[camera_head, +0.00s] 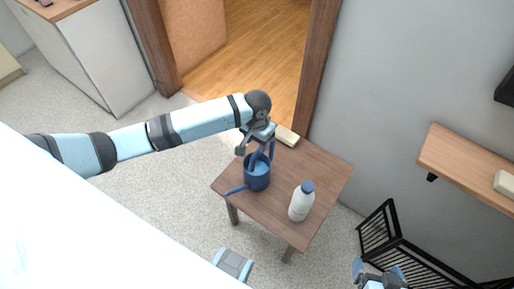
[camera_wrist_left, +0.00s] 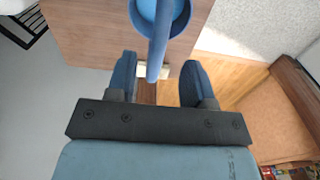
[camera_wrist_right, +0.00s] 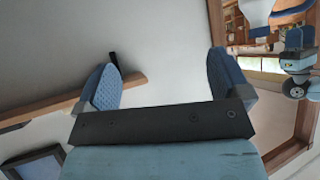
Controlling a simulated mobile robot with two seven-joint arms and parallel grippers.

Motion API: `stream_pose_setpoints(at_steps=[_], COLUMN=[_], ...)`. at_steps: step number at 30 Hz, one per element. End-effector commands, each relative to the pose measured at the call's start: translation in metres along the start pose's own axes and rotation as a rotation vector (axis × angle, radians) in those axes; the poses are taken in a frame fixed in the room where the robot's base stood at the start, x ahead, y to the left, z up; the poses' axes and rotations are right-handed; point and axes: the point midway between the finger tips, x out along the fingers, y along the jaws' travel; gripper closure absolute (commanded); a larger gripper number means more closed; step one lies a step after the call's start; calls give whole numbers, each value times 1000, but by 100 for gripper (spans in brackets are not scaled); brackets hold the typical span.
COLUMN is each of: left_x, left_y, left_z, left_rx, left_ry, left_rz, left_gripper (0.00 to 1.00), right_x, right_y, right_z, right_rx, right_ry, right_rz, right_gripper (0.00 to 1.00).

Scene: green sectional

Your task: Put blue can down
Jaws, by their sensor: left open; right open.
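The blue can (camera_head: 257,178), a watering can with a long spout, stands upright on the small brown table (camera_head: 324,176). My left gripper (camera_head: 256,146) is open at the can's handle, on the far side of the can. In the left wrist view the blue handle (camera_wrist_left: 158,45) reaches down between the two spread fingers (camera_wrist_left: 157,72), with a gap on both sides. The can's round body (camera_wrist_left: 178,14) is cut off at the top of that view. My right gripper (camera_head: 380,275) is open and empty, away from the table; its fingers (camera_wrist_right: 162,65) show nothing between them.
A white bottle with a blue cap (camera_head: 301,202) stands on the table, right of the can. A pale block (camera_head: 287,136) lies at the table's far edge. A black rack (camera_head: 400,247) and a wall shelf (camera_head: 465,165) are at the right.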

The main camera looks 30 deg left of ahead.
Motion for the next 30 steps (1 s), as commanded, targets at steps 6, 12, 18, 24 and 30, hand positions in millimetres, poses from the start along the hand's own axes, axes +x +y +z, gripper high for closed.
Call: stream_pose_setpoints(at_steps=[6,12,18,24,30], left_x=[-40,-47,-14,14,24], left_y=[1,6,52,101,118], left_z=[-1,3,24,57,97], left_rx=[0,7,63,95,77], left_ry=[2,10,139,376,618], left_rz=[2,15,144,284,321], left_gripper=[52,52,52,52,52], right_x=[-1,-1,-1,-2,-2], right_y=[1,2,1,0,-1], right_z=[2,4,3,1,0], right_rx=[4,5,6,7,7], right_ry=[-12,-18,-15,-11,-10], right_rz=[3,3,3,1,0], right_gripper=[5,5,5,5,5])
